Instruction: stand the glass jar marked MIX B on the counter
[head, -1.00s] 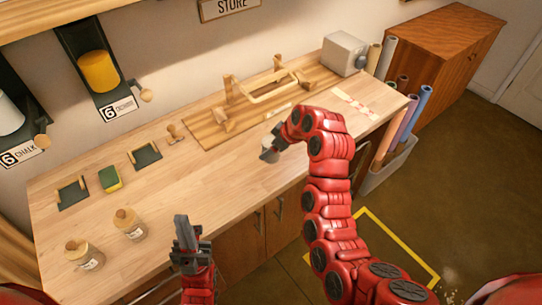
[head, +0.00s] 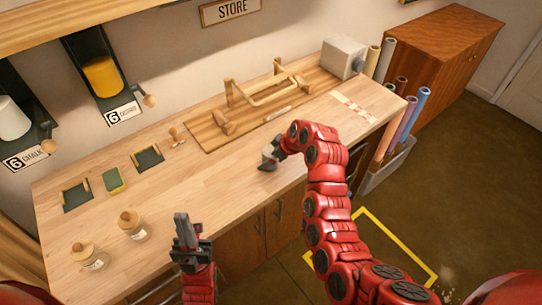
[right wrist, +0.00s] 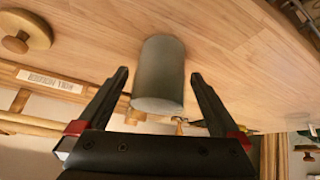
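A plain grey-green cylinder (right wrist: 158,75) is between the fingers of my right gripper (right wrist: 160,78) in the right wrist view. A gap shows on each side, so the gripper looks open around it. No mark shows on this side, and I cannot tell whether its base touches the counter. In the head view my right gripper (head: 270,155) is low over the front part of the counter (head: 215,180). Two glass jars with wooden lids, one nearer (head: 88,256) and one farther (head: 133,226), stand at the left; their labels are too small to read. My left gripper (head: 186,232) is empty, fingers upward.
A wooden board with a frame (head: 268,95) lies at the back. A green-yellow sponge (head: 113,181), dark trays (head: 148,158) and a small stamp (head: 177,136) lie left of it. A grey box (head: 343,57) stands at the back right. Counter between jars and right gripper is clear.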

